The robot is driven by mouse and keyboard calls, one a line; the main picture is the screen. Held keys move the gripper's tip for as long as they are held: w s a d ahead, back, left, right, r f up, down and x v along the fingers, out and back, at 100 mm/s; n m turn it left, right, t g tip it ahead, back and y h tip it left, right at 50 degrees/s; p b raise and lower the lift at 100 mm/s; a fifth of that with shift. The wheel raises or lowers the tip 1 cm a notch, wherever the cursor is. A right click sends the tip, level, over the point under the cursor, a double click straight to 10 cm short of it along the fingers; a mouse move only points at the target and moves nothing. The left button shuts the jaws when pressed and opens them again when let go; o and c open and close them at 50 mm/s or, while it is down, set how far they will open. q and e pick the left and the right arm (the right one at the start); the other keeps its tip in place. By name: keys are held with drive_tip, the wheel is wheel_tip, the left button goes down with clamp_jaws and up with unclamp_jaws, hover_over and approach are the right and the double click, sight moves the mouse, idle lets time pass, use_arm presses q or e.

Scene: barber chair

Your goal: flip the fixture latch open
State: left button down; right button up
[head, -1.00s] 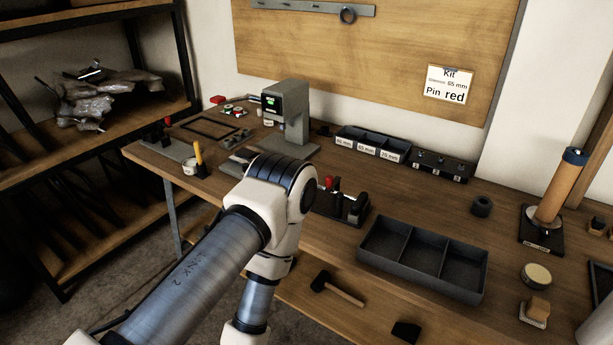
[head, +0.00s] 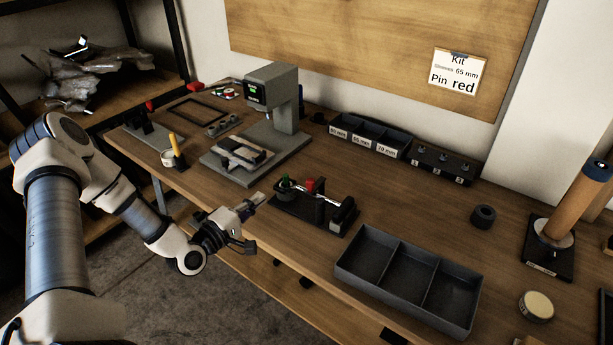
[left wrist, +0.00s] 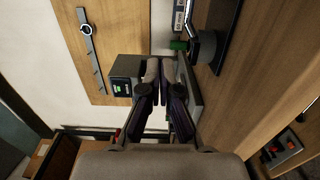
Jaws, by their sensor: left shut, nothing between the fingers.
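A black fixture (head: 315,212) stands on the bench near its front edge. It carries a green knob (head: 284,183) at its left end, a red part (head: 311,185) behind a bright rod, and a dark cylinder at its right end. I cannot tell for sure which part is the latch. My left gripper (head: 259,198) is shut and empty, just left of the green knob and apart from it in the head view. In the left wrist view the closed fingers (left wrist: 159,68) show, with the green knob (left wrist: 178,45) and part of the black fixture (left wrist: 222,30) beyond them.
A grey press (head: 272,100) with a lit display stands behind the fixture. A three-part black tray (head: 365,268) lies to the front right. Labelled bins (head: 372,142) and a pin block (head: 440,163) stand at the back.

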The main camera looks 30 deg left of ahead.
use_arm(q)
drive_tip(key=w, duration=0.5)
drive_tip(key=w+d, duration=0.1)
drive_tip(key=w, duration=0.2)
drive_tip(key=shift+w+r+b, duration=0.15)
drive_tip(key=shift+w+b, duration=0.2)
drive_tip(key=shift+b, duration=0.05)
drive_tip(key=d, duration=0.1)
drive_tip(key=w+d, duration=0.1)
drive_tip(key=d, duration=0.1)
drive_tip(key=shift+w+d+p, duration=0.1)
drive_tip(key=shift+d+p, duration=0.1)
drive_tip(key=shift+p, duration=0.15)
drive_tip(key=shift+d, duration=0.35)
use_arm(e)
drive_tip(key=shift+s, duration=0.25)
use_arm(q)
drive_tip(key=shift+a, duration=0.1)
